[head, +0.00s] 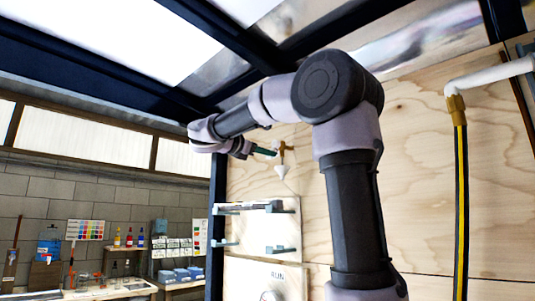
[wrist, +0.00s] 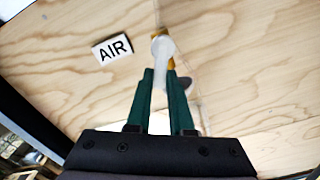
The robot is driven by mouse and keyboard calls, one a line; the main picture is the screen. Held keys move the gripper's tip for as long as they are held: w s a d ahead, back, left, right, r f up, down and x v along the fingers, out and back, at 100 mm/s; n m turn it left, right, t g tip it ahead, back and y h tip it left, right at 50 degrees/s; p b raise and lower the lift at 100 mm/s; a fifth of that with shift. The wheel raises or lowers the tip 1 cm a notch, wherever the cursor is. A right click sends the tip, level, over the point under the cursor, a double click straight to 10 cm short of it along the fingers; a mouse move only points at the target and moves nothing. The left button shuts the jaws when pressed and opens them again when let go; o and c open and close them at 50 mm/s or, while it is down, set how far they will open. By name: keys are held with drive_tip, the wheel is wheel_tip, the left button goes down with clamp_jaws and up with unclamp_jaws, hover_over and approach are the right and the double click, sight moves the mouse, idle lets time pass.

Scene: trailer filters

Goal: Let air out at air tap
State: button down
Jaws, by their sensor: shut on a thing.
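The air tap (wrist: 158,33) is a brass fitting on the plywood wall with a white lever (wrist: 163,60). In the head view the brass tap (head: 283,149) stands out from the wall, with a white cone (head: 281,170) below it. My gripper (wrist: 160,77) has green fingers on both sides of the white lever and is shut on it. My gripper (head: 272,152) reaches the tap from the left in the head view. The fingers partly hide the lever. I cannot tell how far it is turned.
A white AIR label (wrist: 112,48) is on the plywood left of the tap. A wall shelf (head: 255,207) and a RUN panel (head: 265,277) are below the tap. A white pipe (head: 492,75) with a yellow-striped hose (head: 461,190) is at the right. Dark beams frame the roof.

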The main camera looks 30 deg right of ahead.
drive_tip(key=shift+w+a+r+m, duration=0.1)
drive_tip(key=shift+w+r+m, duration=0.3)
drive_tip(key=shift+m, duration=1.75)
drive_tip(key=shift+w+a+r+m, duration=0.2)
drive_tip(key=shift+r+m, duration=0.35)
drive_tip(key=shift+m, duration=1.55)
drive_tip(key=shift+w+a+r+m, duration=0.1)
drive_tip(key=shift+w+r+m, duration=0.3)
drive_tip(key=shift+m, duration=1.75)
drive_tip(key=shift+s+r, duration=0.1)
drive_tip(key=shift+r, duration=0.05)
drive_tip(key=c, duration=0.8)
unclamp_jaws()
drive_tip(key=v, duration=1)
drive_tip(key=shift+a, duration=0.35)
